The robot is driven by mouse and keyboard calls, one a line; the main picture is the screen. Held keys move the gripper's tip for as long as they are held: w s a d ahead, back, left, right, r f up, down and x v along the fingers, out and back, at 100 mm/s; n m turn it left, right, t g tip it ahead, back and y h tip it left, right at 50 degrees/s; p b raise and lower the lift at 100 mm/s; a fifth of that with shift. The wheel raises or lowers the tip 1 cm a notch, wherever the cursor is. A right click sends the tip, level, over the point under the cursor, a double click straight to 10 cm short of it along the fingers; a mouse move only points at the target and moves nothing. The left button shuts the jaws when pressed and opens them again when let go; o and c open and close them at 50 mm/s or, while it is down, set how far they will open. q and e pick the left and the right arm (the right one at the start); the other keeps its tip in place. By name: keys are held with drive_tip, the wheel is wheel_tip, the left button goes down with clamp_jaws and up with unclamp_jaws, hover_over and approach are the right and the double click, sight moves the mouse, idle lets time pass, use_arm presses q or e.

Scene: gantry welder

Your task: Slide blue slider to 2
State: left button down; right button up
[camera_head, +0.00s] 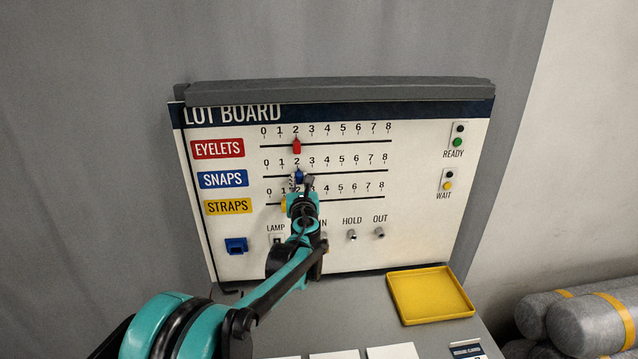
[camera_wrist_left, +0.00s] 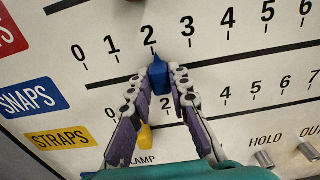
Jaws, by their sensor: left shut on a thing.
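The blue slider (camera_head: 298,174) sits on the middle track of the board, in the SNAPS row. In the left wrist view the blue slider (camera_wrist_left: 158,76) stands just below the 2 mark, its tip close to that tick. My left gripper (camera_head: 299,181) is at this slider, and in the left wrist view its two fingertips (camera_wrist_left: 160,73) are shut on the slider's sides. The fingers hide part of the track and the scale below. My right gripper is not in view.
A red slider (camera_head: 297,146) stands at 2 on the top track. A yellow slider (camera_wrist_left: 145,135) sits low on the bottom track, close beside my left finger. Knobs (camera_head: 351,235) stick out below. A yellow tray (camera_head: 461,314) lies at right.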

use_arm(q)
drive_tip(key=shift+a, duration=0.2)
drive_tip(key=c, duration=1.4)
unclamp_jaws()
drive_tip(key=shift+s, duration=0.1)
drive_tip(key=s+d, duration=0.2)
drive_tip(key=s, duration=0.9)
drive_tip(key=shift+s+d, duration=0.2)
drive_tip(key=shift+s, duration=0.2)
